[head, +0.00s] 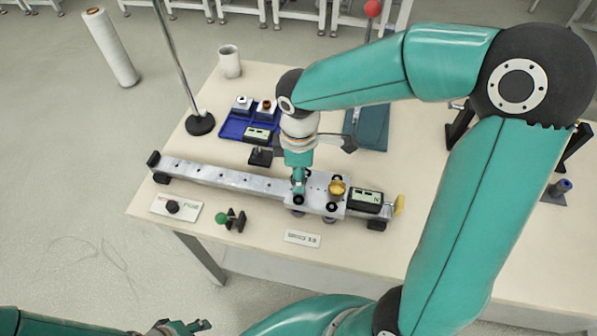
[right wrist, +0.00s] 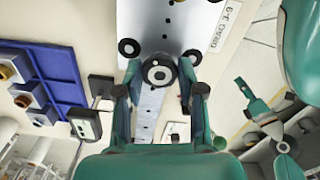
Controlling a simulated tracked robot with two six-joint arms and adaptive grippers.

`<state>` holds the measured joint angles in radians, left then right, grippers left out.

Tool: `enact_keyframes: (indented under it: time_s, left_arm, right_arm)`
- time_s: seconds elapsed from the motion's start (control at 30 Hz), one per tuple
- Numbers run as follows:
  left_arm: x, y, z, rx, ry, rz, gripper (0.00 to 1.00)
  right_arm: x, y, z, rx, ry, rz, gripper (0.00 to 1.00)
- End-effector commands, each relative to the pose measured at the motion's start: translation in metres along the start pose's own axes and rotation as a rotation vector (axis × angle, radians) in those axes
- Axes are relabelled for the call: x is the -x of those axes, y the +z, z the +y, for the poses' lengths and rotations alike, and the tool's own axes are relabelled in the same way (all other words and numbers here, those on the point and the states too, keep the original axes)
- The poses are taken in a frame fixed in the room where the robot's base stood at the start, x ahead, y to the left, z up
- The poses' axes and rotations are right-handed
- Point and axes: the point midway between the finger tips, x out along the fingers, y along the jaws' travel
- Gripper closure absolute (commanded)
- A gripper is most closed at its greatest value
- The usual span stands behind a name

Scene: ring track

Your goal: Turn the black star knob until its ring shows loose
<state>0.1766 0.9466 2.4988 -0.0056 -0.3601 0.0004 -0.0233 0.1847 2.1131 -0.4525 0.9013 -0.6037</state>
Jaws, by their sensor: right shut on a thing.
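The black star knob (right wrist: 159,73) shows in the right wrist view as a round black part with a pale ring and a dark centre. It sits at the near end of the metal carriage (right wrist: 163,18). My right gripper (right wrist: 160,88) is shut on it, one finger on each side. In the head view the right gripper (head: 298,187) reaches down to the left end of the carriage (head: 320,182) and hides the knob. I cannot read any ring marking. My left gripper (head: 190,327) is at the bottom left of the head view, away from the track; its finger opening is unclear.
The carriage is on a long metal track (head: 220,178). A brass knob (head: 337,187) and a display box (head: 366,199) are at its right. A blue tray (head: 232,127) lies behind. A green-balled part (head: 222,218) and white cards (head: 302,237) lie in front.

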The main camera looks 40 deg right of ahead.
Motion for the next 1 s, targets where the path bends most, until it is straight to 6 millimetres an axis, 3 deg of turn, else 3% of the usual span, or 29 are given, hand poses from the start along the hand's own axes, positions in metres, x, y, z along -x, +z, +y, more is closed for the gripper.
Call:
enact_keyframes:
  time_s: [0.33,0.87,0.9,1.0]
  left_arm:
    - [0.0033,0.0,0.0012,0.0,0.0,0.0,0.6]
    - [0.0036,0.0,0.0013,0.0,0.0,0.0,0.6]
    - [0.0036,0.0,0.0013,0.0,0.0,0.0,0.6]
    - [0.0036,0.0,0.0013,0.0,0.0,0.0,0.6]
  right_arm:
    - [-0.0037,0.0015,-0.0037,0.165,-0.013,-0.007,0.96]
    - [-0.0041,0.0016,-0.0039,0.193,-0.014,-0.007,0.97]
    - [-0.0041,0.0016,-0.0039,0.193,-0.014,-0.007,0.59]
    - [-0.0035,0.0015,-0.0034,0.192,-0.012,-0.006,0.42]
